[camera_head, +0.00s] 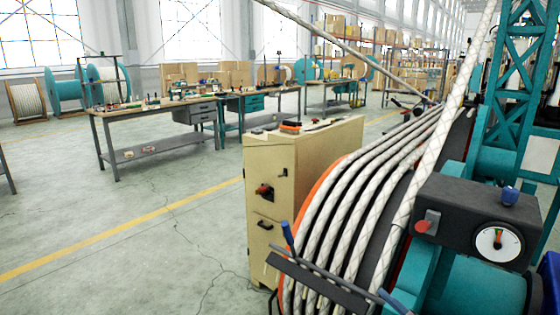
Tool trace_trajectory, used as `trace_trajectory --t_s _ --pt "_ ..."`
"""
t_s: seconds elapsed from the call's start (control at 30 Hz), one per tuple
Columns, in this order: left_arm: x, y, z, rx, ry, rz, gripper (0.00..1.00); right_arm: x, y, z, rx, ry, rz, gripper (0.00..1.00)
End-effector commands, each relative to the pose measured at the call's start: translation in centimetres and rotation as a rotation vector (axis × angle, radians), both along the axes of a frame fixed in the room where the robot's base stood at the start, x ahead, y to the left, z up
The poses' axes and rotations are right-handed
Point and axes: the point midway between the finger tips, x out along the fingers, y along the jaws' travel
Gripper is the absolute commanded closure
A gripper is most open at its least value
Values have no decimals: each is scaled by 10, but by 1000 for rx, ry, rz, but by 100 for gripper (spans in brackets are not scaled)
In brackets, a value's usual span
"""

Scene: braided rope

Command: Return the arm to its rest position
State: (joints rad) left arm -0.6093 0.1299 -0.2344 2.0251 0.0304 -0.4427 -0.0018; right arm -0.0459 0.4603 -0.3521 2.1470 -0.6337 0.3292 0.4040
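Neither of my grippers nor my arms can be made out in the head view. White braided rope (352,210) lies in several side-by-side turns over a large drum with an orange rim (318,190) at the right. One rope length (455,110) rises steeply from the drum toward the top edge. Another thinner length (335,40) slants from the top down to the right behind the drum. A dark bar with blue-tipped handles (318,284) crosses the front of the turns.
A beige cabinet (290,165) stands left of the drum. A dark control box (475,222) with a red knob and dial sits at the right, near a teal lattice frame (515,75). Workbenches (155,108) and teal reels (65,92) stand behind. The floor at left (110,210) is clear.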

Motion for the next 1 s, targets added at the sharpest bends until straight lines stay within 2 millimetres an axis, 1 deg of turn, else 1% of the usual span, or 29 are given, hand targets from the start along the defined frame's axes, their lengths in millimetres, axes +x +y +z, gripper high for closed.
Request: trace_trajectory --t_s 0.03,0.07,0.1,0.13,0.17,0.2,0.27,0.3,0.37,0.4,0.47,0.5,0.57,0.6,0.63,0.7,0.9,1.0 --pt "0 0 0 1 0 -1 57 2 -8 -35 66 143 -88 39" --pt "0 0 0 1 -1 -1 57 2 -13 -56 98 229 -142 39" --pt "0 0 1 1 -1 -1 57 1 -20 -87 133 346 -213 39" --pt "0 0 1 0 -2 0 57 -3 -25 -109 153 432 -259 39" --pt "1 0 1 0 -2 0 57 -8 -28 -131 169 515 -301 39" --pt "1 0 2 0 -3 0 57 -17 -32 -159 184 620 -350 39" --pt "1 0 2 0 -5 1 57 -33 -37 -198 197 768 -411 39" --pt "1 0 3 -1 -6 1 57 -45 -38 -221 202 857 -444 39" --pt "1 0 4 -1 -7 1 57 -66 -39 -253 205 986 -482 39" --pt "2 0 4 -1 -7 1 57 -80 -38 -272 207 1064 -502 39" --pt "2 0 4 -2 -8 2 57 -103 -36 -298 205 1179 -526 39" --pt "2 0 4 -3 -7 2 57 -119 -35 -314 204 1252 -538 39" --pt "2 -1 4 -3 -7 2 57 -143 -31 -335 202 1359 -550 39" --pt "2 -1 22 -4 -6 3 57 -147 -32 -321 196 1374 -553 39" --pt "3 -1 33 -1 -4 2 57 -144 -33 -306 192 1361 -552 39" --pt "2 0 51 4 -10 1 57 -144 -34 -287 188 1351 -553 39" --pt "2 3 105 14 -37 -1 57 -145 -37 -238 175 1331 -556 39" --pt "1 5 122 23 -45 -3 57 -146 -38 -222 170 1323 -558 39"
